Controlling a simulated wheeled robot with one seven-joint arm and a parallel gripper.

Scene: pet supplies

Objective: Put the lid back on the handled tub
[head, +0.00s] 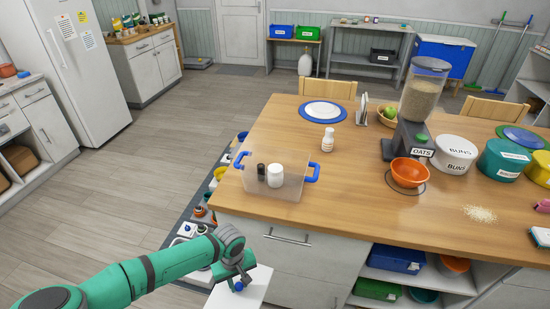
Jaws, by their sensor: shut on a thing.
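The handled tub (290,187) is a clear box with blue handles on its left and right sides. It stands open on the wooden table near the front left corner. A dark bottle (261,172) and a white jar (275,176) are inside it. My green gripper (239,284) is low in front of the table, nearer to me than the tub and apart from it. It is shut on the blue knob of a flat white lid (257,284). The lid's lower part is cut off by the picture edge.
A white bottle (328,139) stands behind and right of the tub. A plate on a blue mat (324,111) is farther back. To the right are an orange bowl (410,171), an oats dispenser (424,95) and a buns tin (455,155). The wooden table (345,200) is clear just right of the tub.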

